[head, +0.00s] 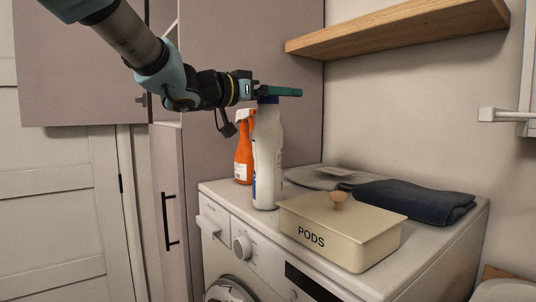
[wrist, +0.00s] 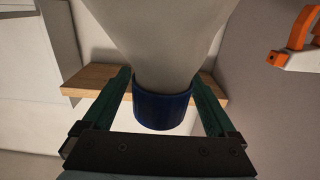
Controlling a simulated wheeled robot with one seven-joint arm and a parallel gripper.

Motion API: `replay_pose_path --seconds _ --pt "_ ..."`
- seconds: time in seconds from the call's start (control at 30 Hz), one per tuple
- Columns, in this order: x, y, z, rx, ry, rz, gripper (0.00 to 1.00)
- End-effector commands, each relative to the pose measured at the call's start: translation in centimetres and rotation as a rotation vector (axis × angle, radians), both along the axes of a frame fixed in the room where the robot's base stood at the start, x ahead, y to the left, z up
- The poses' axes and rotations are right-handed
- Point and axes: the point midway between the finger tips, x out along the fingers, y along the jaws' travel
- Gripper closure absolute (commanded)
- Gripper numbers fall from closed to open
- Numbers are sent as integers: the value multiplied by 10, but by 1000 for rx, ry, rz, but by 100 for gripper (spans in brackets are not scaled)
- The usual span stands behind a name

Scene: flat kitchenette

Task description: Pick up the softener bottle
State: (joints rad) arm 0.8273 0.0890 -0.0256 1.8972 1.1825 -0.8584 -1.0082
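The softener bottle (head: 267,160) is white with a dark blue cap. It stands upright on the washing machine at its front left. My gripper (head: 280,92) reaches in level from the left at the height of the cap. In the wrist view the blue cap (wrist: 162,110) sits between the two green fingers of my gripper (wrist: 161,85), with the bottle body running up the picture. The fingers are spread wide, one on each side of the cap. A gap shows by the left finger; contact at the right is unclear.
An orange spray bottle (head: 243,158) stands close behind the softener bottle and shows in the wrist view (wrist: 297,38). A cream PODS box (head: 340,232) is to the right, with folded dark cloth (head: 415,202) behind it. A wooden shelf (head: 400,28) hangs above.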

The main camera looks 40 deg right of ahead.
Motion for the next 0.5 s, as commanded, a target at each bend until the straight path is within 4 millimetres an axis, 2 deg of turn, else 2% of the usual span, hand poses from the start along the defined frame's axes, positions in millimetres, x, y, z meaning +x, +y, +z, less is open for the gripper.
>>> replay_pose_path --seconds 0.07,0.5 --pt "0 0 0 0 0 0 18" --pt "0 0 0 0 0 1 68"
